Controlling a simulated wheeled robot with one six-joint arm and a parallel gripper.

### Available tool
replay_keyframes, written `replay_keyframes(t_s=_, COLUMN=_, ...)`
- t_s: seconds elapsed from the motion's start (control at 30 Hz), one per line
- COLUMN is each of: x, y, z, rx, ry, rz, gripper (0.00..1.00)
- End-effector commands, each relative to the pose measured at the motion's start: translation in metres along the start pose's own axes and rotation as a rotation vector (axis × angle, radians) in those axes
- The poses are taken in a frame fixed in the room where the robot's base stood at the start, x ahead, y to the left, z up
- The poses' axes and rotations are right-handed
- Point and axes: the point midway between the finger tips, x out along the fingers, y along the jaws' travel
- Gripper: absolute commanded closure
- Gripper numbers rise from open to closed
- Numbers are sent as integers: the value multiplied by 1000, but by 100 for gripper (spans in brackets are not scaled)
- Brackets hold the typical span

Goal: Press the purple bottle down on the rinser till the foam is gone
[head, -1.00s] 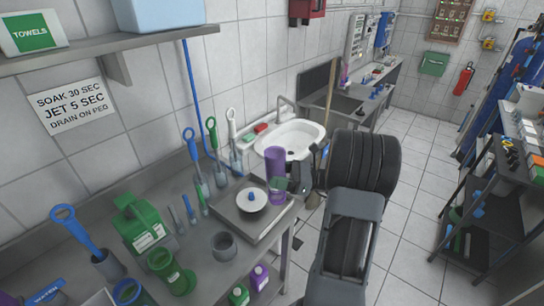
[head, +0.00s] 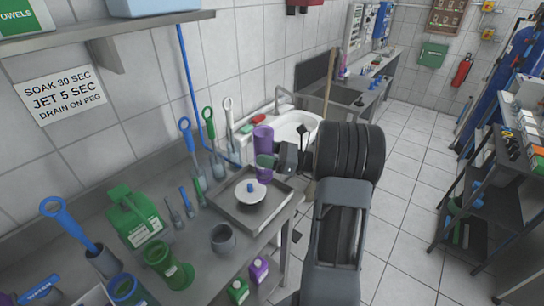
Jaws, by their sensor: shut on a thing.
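The purple bottle (head: 263,141) is upright in my gripper (head: 271,161), which is shut on it from the right. It is held at the back right of the steel tray (head: 222,201) on the bench. The rinser (head: 250,194), a white disc with a blue centre, sits in the tray, in front and to the left of the bottle. The bottle appears apart from the rinser. The fingertips are small and partly dark against the bottle, and any foam is too small to see.
Brushes (head: 190,143) stand behind the tray. A grey cup (head: 223,238), green jug (head: 138,216) and green container (head: 166,262) stand left and in front of it. A white sink (head: 295,127) is behind. Green (head: 238,290) and purple (head: 259,270) containers are below the bench.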

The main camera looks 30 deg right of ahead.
Motion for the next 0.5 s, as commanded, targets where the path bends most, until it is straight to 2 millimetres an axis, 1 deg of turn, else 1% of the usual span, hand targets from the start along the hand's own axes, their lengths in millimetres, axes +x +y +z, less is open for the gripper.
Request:
replay_keyframes(t_s=0.03, x=3, y=-2, z=-4, rx=0, ry=1, rz=2, gripper=61)
replay_keyframes(t_s=0.5, x=32, y=-22, z=-23, rx=0, ry=0, rz=2, gripper=61)
